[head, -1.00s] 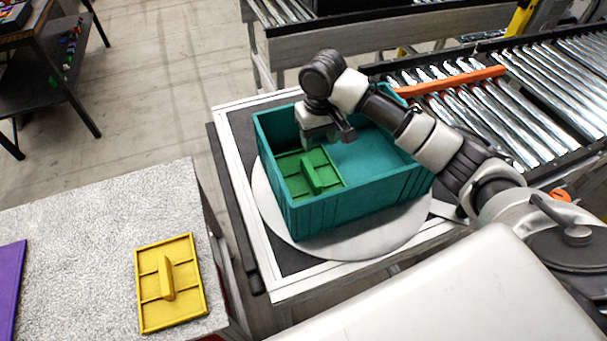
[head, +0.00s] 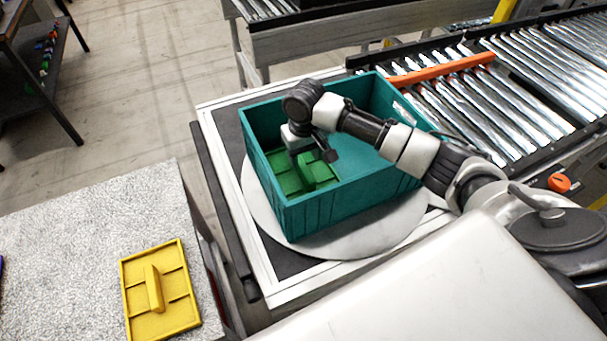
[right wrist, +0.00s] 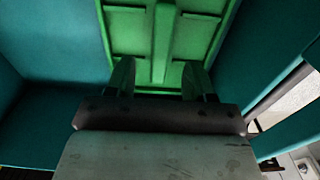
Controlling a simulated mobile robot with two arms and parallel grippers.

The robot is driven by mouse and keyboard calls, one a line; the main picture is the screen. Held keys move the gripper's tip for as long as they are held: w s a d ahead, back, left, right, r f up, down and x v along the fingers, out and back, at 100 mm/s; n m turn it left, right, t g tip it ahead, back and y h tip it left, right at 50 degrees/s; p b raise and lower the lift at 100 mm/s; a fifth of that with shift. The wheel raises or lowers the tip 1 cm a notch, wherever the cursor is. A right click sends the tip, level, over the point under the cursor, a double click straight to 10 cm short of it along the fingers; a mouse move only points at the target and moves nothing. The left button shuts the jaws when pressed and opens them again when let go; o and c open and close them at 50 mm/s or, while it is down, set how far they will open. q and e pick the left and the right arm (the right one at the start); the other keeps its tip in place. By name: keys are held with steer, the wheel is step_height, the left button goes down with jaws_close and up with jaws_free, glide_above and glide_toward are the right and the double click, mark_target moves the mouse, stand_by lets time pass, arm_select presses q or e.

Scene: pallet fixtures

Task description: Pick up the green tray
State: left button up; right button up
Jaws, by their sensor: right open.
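The green tray (head: 284,178) lies inside the left part of the teal bin, with an upright handle (head: 306,170) in its middle. In the right wrist view the green tray (right wrist: 190,38) fills the top middle, and its handle ridge runs toward the gap between my fingers. My right gripper (head: 308,158) reaches down into the bin at the tray's handle, partly hiding the tray. In the right wrist view the right gripper's fingers (right wrist: 160,80) are apart, one on each side of the handle line. I cannot tell if they touch it. My left gripper is not in view.
The teal bin (head: 345,205) has high walls around the tray and stands on a round grey plate (head: 385,240). A yellow tray (head: 160,290) lies on the speckled table (head: 75,235) at left. A roller conveyor (head: 470,95) with an orange bar (head: 440,70) is behind.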

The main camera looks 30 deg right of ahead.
mark_target(304, 167)
steer(key=shift+w+f+p, duration=0.1)
steer(key=shift+f+p, duration=0.45)
steer(key=shift+f, duration=1.75)
jaws_close()
